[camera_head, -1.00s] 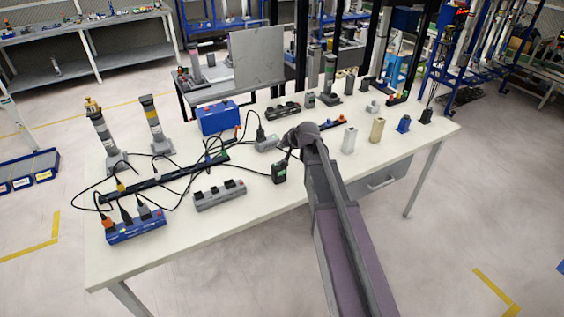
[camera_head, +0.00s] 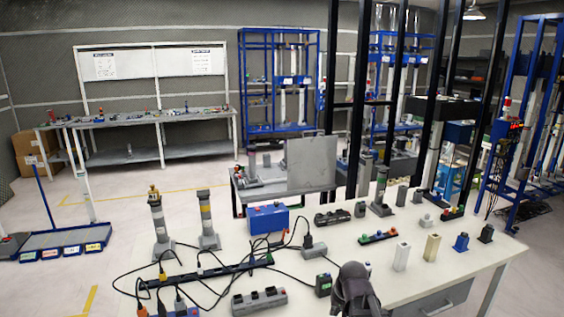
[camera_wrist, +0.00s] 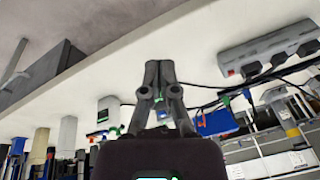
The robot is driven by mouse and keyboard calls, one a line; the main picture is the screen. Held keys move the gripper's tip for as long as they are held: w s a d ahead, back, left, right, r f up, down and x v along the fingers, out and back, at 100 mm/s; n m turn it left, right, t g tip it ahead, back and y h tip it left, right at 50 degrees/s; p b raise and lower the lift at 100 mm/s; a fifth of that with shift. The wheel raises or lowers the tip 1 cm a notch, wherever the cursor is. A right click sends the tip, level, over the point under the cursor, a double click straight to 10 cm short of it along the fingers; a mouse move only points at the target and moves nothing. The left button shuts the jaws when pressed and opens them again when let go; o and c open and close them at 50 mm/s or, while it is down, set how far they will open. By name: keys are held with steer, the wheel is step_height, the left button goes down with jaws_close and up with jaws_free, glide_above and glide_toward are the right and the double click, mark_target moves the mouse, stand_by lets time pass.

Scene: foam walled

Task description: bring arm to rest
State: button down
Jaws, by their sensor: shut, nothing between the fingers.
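My gripper (camera_wrist: 158,70) shows in the middle of the wrist view. Its two dark fingers are together, with nothing between them. The white table top (camera_wrist: 215,50) fills much of that view behind it, tilted in the picture. In the head view, a dark rounded part of my arm shows at the bottom edge, right of centre, in front of the white table (camera_head: 300,240). I cannot make out the fingers in the head view.
A grey power strip (camera_head: 259,301), a blue box (camera_head: 268,217), loose black cables and two upright posts (camera_head: 208,222) (camera_head: 159,230) stand on the table's left and middle. Small blocks, including a cream one (camera_head: 432,247), stand at right. Open floor lies left.

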steer(key=s+d+n+g+h, duration=0.1)
steer(key=s+g, duration=0.1)
steer(key=s, duration=0.7)
steer(key=shift+s+d+f+g+h, duration=0.15)
steer(key=shift+s+f+g+h, duration=0.15)
steer(key=shift+s+f+g, duration=0.1)
stand_by(0.5)
